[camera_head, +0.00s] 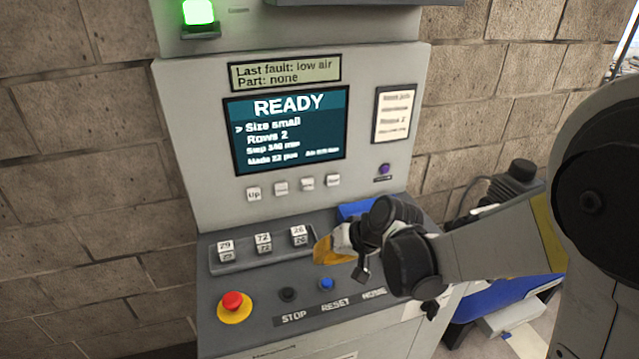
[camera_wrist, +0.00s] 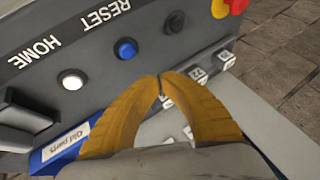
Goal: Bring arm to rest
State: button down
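My gripper (camera_head: 326,250) hangs over the sloping control panel (camera_head: 262,325) of a grey machine cabinet. My arm reaches in from the right. In the wrist view the two orange fingers of my gripper (camera_wrist: 160,78) meet at their tips, with nothing seen between them. They appear above the panel, in front of the row of small numbered counters (camera_head: 263,242). A blue button (camera_head: 326,283) and a black button (camera_head: 288,294) lie nearby. A white button (camera_wrist: 72,79) by the HOME label shows in the wrist view; my gripper and wrist hide it in the head view.
The screen (camera_head: 290,130) reads READY, and a green lamp (camera_head: 199,12) is lit above. A red stop button (camera_head: 234,304) sits at the panel's left. A blue bin labelled "Old parts" (camera_wrist: 62,146) is close to my gripper. Block walls stand behind.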

jog(key=s+d+r+t+h+b, duration=0.1)
jog(key=s+d+r+h+b, duration=0.1)
jog(key=s+d, duration=0.6)
jog(key=s+d+r+m+t+h+b, duration=0.1)
jog(key=s+d+r+h+b, duration=0.2)
jog(key=s+d, duration=0.5)
jog(key=shift+s+d+r+m+t+h, duration=0.3)
jog(key=shift+s+r+t+h, duration=0.25)
jog(key=shift+s, duration=0.6)
jog(key=shift+r, duration=0.1)
